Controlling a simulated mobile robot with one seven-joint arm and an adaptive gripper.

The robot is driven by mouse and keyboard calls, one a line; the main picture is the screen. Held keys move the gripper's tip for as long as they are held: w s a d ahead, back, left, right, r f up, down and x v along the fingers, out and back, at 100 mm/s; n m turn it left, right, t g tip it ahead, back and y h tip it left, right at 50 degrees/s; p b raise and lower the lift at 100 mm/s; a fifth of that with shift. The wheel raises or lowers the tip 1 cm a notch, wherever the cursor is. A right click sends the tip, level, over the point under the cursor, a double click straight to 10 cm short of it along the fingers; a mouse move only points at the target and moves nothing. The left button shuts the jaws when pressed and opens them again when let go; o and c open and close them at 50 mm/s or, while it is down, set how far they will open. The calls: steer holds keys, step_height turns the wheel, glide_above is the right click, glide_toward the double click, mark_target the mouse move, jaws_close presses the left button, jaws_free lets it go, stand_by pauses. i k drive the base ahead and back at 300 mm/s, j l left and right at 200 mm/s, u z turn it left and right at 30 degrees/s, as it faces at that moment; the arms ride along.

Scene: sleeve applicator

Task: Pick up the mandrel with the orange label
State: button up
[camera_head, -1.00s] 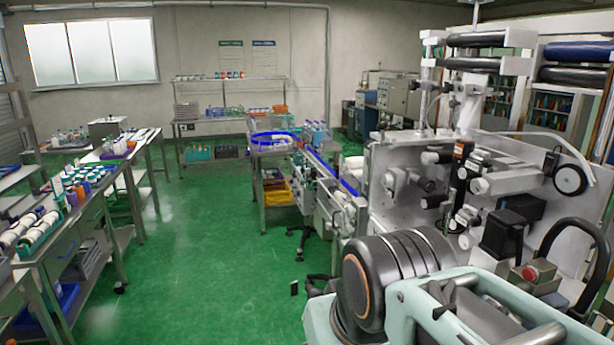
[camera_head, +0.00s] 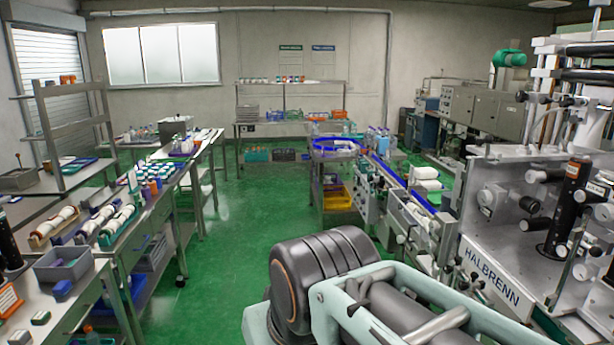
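No mandrel can be picked out for certain. A black upright cylinder (camera_head: 567,215) with a small orange patch near its top is mounted on the front of the machine at the right; I cannot tell whether it is a mandrel. Another dark cylinder (camera_head: 8,244) stands at the left edge, cut off by the frame, with no label that I can read. An orange piece (camera_head: 9,299) lies on the near left bench, partly out of view. My arm's dark joint and pale link fill the bottom middle. My gripper is not in view.
The Halbrenn machine (camera_head: 500,255) stands close at the right, with a conveyor (camera_head: 408,187) running back from it. Benches with bottles, rolls and a grey bin (camera_head: 72,268) line the left. The green floor (camera_head: 228,262) between them is clear.

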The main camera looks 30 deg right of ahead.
mark_target(579, 168)
steer(key=i+j+z, duration=0.1)
steer(key=i+z, duration=0.3)
steer(key=i+j+z, duration=0.15)
steer(key=i+z, duration=0.4)
steer(key=z, duration=0.2)
steer(key=i+j+z, duration=0.1)
steer(key=z, duration=0.25)
steer(key=i+j+z, duration=0.15)
steer(key=z, duration=0.2)
steer(key=i, duration=0.1)
